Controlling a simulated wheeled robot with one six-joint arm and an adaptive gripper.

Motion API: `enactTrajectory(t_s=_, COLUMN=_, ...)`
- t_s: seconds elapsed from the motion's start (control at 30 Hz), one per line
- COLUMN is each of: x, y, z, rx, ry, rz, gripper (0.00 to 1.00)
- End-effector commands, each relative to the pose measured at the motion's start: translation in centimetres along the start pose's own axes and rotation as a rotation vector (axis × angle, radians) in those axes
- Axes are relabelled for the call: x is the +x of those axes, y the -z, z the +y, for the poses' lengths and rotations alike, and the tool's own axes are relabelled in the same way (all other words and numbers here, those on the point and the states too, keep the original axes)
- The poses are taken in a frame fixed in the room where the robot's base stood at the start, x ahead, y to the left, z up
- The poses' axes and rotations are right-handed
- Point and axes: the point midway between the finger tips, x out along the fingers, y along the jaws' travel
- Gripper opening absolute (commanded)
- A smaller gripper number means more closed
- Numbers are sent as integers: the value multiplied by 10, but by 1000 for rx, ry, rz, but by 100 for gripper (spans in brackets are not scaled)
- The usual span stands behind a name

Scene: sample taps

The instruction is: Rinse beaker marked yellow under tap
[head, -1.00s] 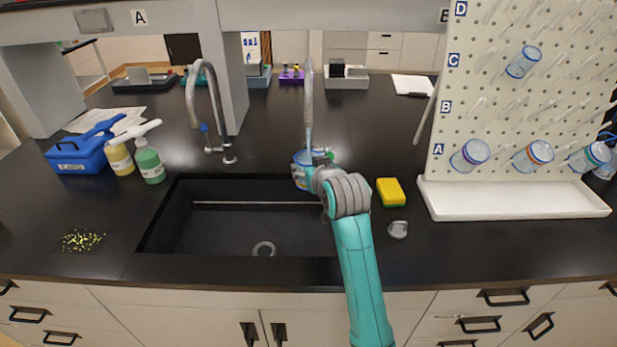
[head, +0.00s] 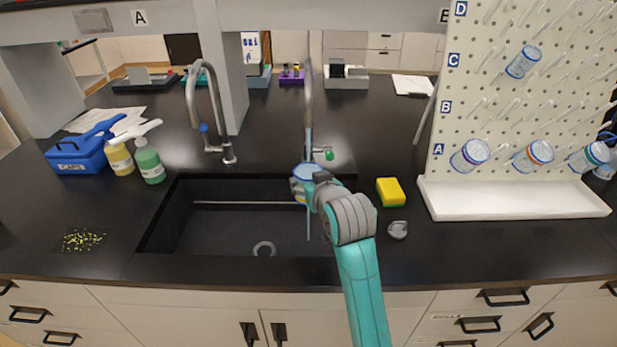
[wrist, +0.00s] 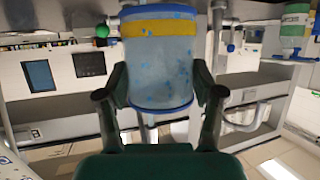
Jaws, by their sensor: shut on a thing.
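The beaker with a yellow band and blue rims (wrist: 160,62) is held in my gripper (wrist: 161,88); its clear wall carries blue specks. In the head view the beaker (head: 304,170) is at the right end of the sink (head: 165,215), partly hidden by my gripper (head: 308,190). The green-handled tap (head: 308,85) stands behind it. A thin pale-blue stream comes down from this tap to the beaker, and a pale streak shows below it. I cannot tell whether the water goes inside or over the outside.
A second tap (head: 210,90) with a blue handle stands left. A yellow sponge (head: 390,191) and small grey item (head: 397,230) lie right of the sink. A pegboard (head: 480,110) with several beakers is further right. Two bottles (head: 148,162) and a blue caddy (head: 75,155) stand left.

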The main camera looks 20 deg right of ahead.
Motion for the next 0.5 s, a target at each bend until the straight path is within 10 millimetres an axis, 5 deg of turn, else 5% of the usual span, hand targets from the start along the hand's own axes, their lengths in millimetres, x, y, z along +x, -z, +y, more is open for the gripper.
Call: enactTrajectory(t_s=0.5, x=-25, y=-5, z=-8, rx=-1, ry=1, rz=2, gripper=34)
